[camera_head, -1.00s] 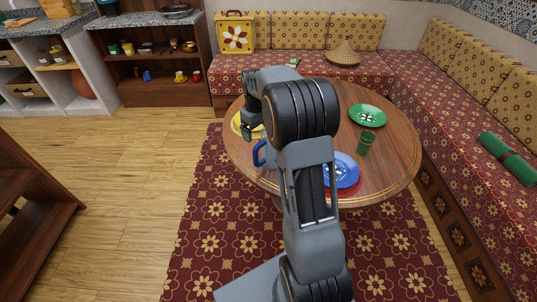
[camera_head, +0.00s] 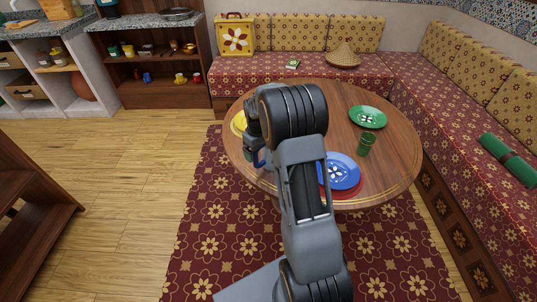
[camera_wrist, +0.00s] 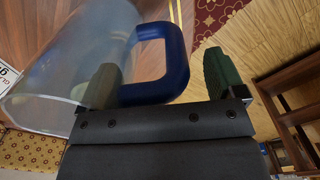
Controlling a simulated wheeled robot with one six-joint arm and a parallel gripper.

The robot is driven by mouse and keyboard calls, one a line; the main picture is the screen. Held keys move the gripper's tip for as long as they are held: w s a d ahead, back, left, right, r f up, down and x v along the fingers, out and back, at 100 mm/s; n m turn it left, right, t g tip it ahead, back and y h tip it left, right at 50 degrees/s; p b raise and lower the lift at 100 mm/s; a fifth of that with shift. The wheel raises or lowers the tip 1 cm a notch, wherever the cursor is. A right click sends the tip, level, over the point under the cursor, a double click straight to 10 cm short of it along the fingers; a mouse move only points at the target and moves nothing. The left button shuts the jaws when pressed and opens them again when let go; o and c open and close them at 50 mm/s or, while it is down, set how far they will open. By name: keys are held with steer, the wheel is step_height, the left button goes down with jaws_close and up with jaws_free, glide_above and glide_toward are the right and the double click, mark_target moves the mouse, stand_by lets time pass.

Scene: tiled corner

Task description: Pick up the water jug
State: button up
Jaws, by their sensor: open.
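The water jug is a clear vessel (camera_wrist: 65,60) with a thick blue loop handle (camera_wrist: 178,62); in the wrist view it lies across the left half. My gripper (camera_wrist: 160,68) is open, with one green-padded finger at the jug's wall and the other to the right of the handle. The handle lies between the fingers, and I cannot tell whether either finger touches. In the head view my gripper (camera_head: 255,157) is at the left edge of the round table (camera_head: 392,165), and my arm hides most of the jug.
A blue plate (camera_head: 341,172) on a red one, a green cup (camera_head: 366,144), a green plate (camera_head: 367,117) and a partly hidden yellow plate (camera_head: 239,121) are on the table. A patterned bench (camera_head: 425,115) wraps behind. The wooden floor at left is open.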

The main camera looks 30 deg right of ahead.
steer(key=shift+c, duration=0.2)
steer(key=shift+r, duration=0.1)
steer(key=c, duration=1.5)
steer(key=shift+r, duration=0.15)
steer(key=shift+r, duration=1.4)
steer(key=shift+s+d+r+p, duration=0.15)
steer(key=shift+s+d+r, duration=0.95)
steer(key=shift+s+r, duration=0.75)
steer(key=shift+s+d+r+p, duration=0.1)
steer(key=shift+s+d+r, duration=1.15)
steer(key=shift+s, duration=0.95)
steer(key=shift+s+d+r+p, duration=0.15)
steer(key=shift+s+d+r, duration=0.75)
steer(key=shift+s+r, duration=1)
steer(key=shift+s+d, duration=0.1)
steer(key=shift+s, duration=0.1)
